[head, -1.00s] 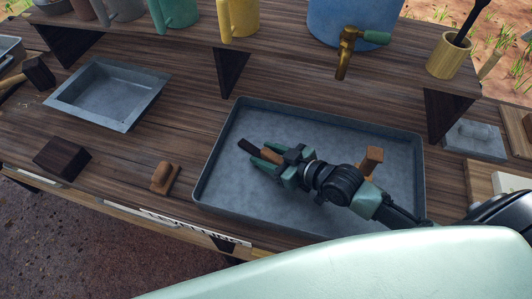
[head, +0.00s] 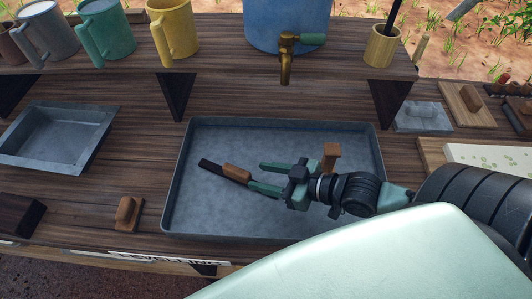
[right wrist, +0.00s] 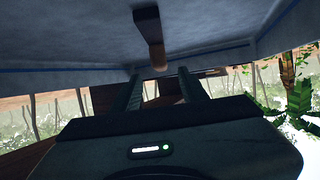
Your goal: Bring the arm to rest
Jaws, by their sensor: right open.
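My right gripper (head: 256,176) is open over the grey metal tray (head: 375,150), its fingers pointing left in the head view. A tool with a dark part and an orange-brown handle (head: 237,172) lies in the tray just beyond the fingertips. Nothing shows between the fingers. The lower finger overlaps the handle's end in the head view; I cannot tell if they touch. My left gripper is not in view.
A wooden block (head: 330,152) stands by my right wrist. A raised shelf behind holds a yellow mug (head: 175,35), a green mug (head: 107,32), a blue container with a brass tap (head: 286,60) and a wooden cup (head: 382,48). A smaller metal tray (head: 60,135) sits left.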

